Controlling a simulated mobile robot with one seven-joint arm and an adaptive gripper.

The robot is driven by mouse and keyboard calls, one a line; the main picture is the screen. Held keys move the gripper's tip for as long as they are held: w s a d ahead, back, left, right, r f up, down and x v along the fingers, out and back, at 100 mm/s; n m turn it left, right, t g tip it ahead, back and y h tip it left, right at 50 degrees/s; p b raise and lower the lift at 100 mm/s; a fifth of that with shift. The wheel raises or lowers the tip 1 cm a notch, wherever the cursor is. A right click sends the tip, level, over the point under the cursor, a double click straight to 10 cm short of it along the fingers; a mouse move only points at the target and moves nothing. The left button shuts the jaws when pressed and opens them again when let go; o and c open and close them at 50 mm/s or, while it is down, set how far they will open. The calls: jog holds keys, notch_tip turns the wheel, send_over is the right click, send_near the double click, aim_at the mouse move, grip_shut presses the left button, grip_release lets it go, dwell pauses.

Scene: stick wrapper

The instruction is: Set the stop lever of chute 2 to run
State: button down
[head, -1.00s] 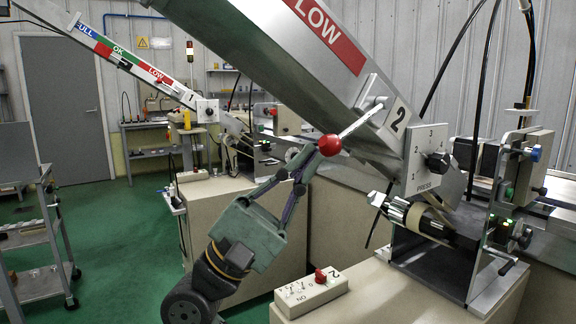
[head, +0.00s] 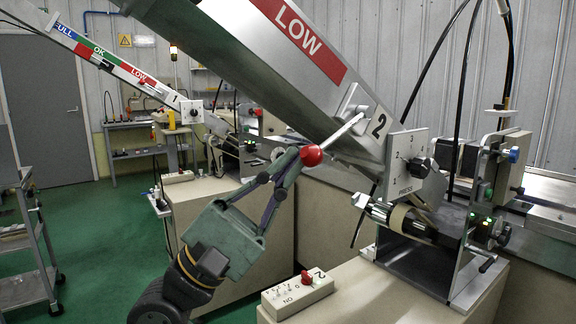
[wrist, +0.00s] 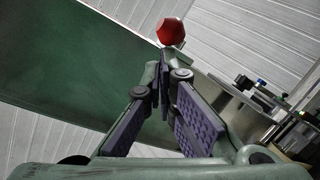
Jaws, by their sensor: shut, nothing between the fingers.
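The stop lever of chute 2 is a bright metal rod (head: 342,131) with a red ball knob (head: 311,155). It slants down to the left from a mount beside the "2" label (head: 378,125) on the grey chute (head: 240,60). My gripper (head: 294,158) is shut and empty. Its fingertips are right at the left side of the knob; I cannot tell whether they touch. In the wrist view the knob (wrist: 171,32) shows just beyond the closed fingertips (wrist: 160,62), not between them.
A numbered dial plate marked PRESS (head: 405,163) and a roller unit (head: 400,217) stand right of the lever. A small switch box with a red knob (head: 298,294) sits on the cabinet below. Chute 1 (head: 120,72) is behind at left. Green floor is open at left.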

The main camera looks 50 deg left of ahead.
jog(key=shift+s+r+n+g+y+p, duration=0.3)
jog(key=shift+r+n+g+y+p, duration=0.1)
jog(key=shift+r+y+p, duration=0.2)
jog(key=shift+s+r+n+g+y+p, duration=0.25)
jog(key=shift+r+g+y, duration=0.1)
jog(key=shift+r, duration=0.5)
jog(key=shift+s+r+n+g+y+p, duration=0.15)
jog(key=shift+s+r+g+y+p, duration=0.2)
jog(key=shift+r, duration=0.5)
jog(key=shift+s+r+n+g+y+p, duration=0.15)
jog(key=shift+r+g, duration=0.25)
jog(key=shift+r, duration=0.55)
